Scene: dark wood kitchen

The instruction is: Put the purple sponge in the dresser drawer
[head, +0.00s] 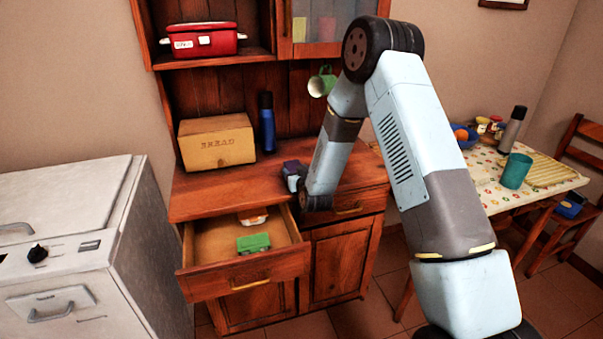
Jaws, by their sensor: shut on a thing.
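The dresser drawer (244,284) is pulled open at the lower left of the dresser. A green block-like item (253,243) and a small orange-and-white item (253,218) lie inside it. My gripper (293,178) is at the end of my arm, above the dresser top, just beyond the drawer's back right corner. It is shut on a small dark purple thing, which looks like the purple sponge (291,167). The fingers are small and partly hidden by my own wrist.
A white stove (65,240) stands at left, a laid table (490,185) at right. The drawer's front left is bare.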

